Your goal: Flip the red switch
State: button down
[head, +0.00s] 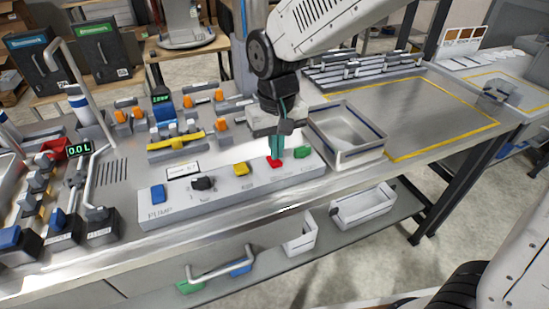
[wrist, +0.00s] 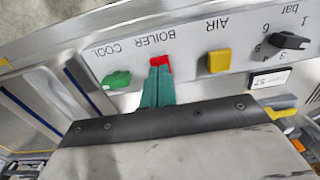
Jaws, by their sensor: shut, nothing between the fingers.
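The red switch (head: 274,162) sits on the front panel (head: 222,193), between the yellow and green switches. In the wrist view the red switch (wrist: 162,62) is by the label BOILER, at the tips of my green fingers. My gripper (head: 275,153) is shut and empty, pointing down onto the red switch. In the wrist view my gripper (wrist: 159,70) partly covers the switch; the fingertips look to be at or touching it. Which way the switch is tilted I cannot tell.
On the panel are a blue switch (head: 158,194), a black knob (head: 203,184), a yellow switch (head: 240,169) and a green switch (head: 302,151). A metal tray (head: 349,158) stands right of the panel. Valves and orange-topped parts stand behind it. The yellow-outlined area (head: 415,110) is clear.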

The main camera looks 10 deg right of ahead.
aim_at(277, 163)
jog(key=shift+f, duration=0.9)
dwell(0.6)
jog(key=shift+r, duration=3.5)
jog(key=s+d+r+m+t, duration=0.1)
jog(key=s+d+r+m, duration=0.2)
jog(key=s+d, duration=1.6)
jog(key=shift+s+d+r, duration=0.25)
jog(key=shift+d+r, duration=0.35)
jog(key=shift+d, duration=0.3)
